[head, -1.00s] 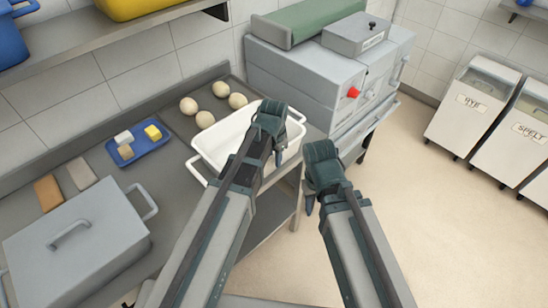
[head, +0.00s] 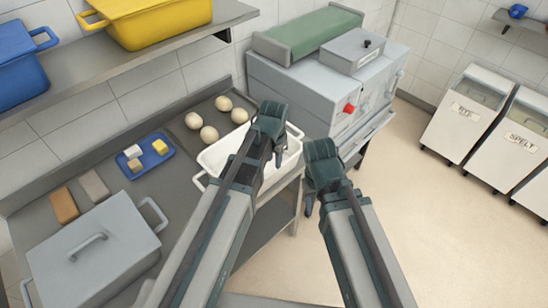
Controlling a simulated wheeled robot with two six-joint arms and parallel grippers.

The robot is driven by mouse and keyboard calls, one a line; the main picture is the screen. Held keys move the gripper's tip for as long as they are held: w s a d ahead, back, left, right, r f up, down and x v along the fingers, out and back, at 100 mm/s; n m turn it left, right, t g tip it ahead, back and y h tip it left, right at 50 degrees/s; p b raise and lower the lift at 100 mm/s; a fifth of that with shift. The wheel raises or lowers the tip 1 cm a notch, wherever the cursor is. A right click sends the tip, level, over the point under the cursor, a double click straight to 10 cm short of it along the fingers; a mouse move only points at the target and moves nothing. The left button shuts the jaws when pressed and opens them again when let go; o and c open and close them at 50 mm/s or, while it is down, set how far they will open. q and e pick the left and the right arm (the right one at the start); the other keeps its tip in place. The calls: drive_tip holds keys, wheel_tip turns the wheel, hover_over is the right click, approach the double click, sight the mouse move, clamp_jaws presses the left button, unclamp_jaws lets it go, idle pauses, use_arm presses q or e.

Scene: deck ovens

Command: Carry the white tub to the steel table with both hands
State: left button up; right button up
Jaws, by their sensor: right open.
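The white tub (head: 216,158) sits on the steel table (head: 185,207) near its right end, partly hidden behind my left arm and gripper. One of its handles shows at its left end. My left gripper (head: 276,150) is over the right part of the tub; its jaws are seen from behind, and I cannot tell whether they are open. My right gripper (head: 309,200) is open and empty, to the right of the tub and beyond the table's edge. No contact between either gripper and the tub can be made out.
Several dough balls (head: 209,133) lie on a dark tray behind the tub. A blue tray (head: 148,170) with small blocks and a grey lidded box (head: 95,250) stand on the left. A machine (head: 310,95) stands at the back right. Open floor lies right.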

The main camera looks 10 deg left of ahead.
use_arm(q)
drive_tip(key=s+d+r+n+g+p, duration=0.1)
drive_tip(key=s+n, duration=0.1)
drive_tip(key=s, duration=0.5)
drive_tip(key=s+d+r+n+y, duration=0.1)
drive_tip(key=s+r+n, duration=0.1)
drive_tip(key=s, duration=0.6)
drive_tip(key=shift+d+g+p, duration=0.3)
drive_tip(key=shift+g+p, duration=0.1)
use_arm(e)
wheel_tip(320, 180, up, 3)
drive_tip(key=shift+f, duration=0.1)
use_arm(q)
wheel_tip(320, 180, down, 9)
drive_tip(key=b, duration=0.9)
use_arm(e)
wheel_tip(320, 180, down, 9)
use_arm(q)
drive_tip(key=shift+s, duration=0.1)
